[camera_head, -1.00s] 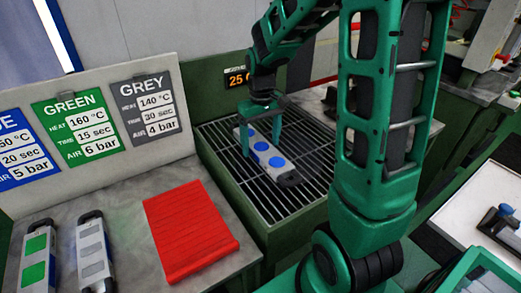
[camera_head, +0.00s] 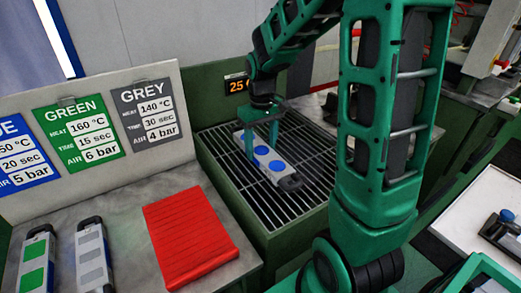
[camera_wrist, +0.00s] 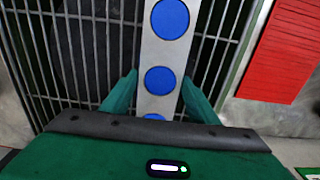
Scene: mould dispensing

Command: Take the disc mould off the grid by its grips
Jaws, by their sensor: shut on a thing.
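The disc mould (camera_head: 279,174) is a pale grey bar with blue discs, lying on the metal grid (camera_head: 225,145). A black grip (camera_head: 290,184) shows at its near end; its far end is hidden under my gripper. My gripper (camera_head: 261,150) points down over the far part of the mould, with one finger on each long side. In the wrist view, the two green fingers (camera_wrist: 160,98) press against the sides of the mould (camera_wrist: 158,50), near the blue discs. My gripper is shut on it. The mould still appears to lie on the bars.
A red ribbed pad (camera_head: 190,235) lies on the grey bench left of the grid. Two other moulds, one with green squares (camera_head: 37,260) and one with grey squares (camera_head: 91,255), lie farther left. A sign panel (camera_head: 178,90) stands behind. A display (camera_head: 237,85) reads 25.

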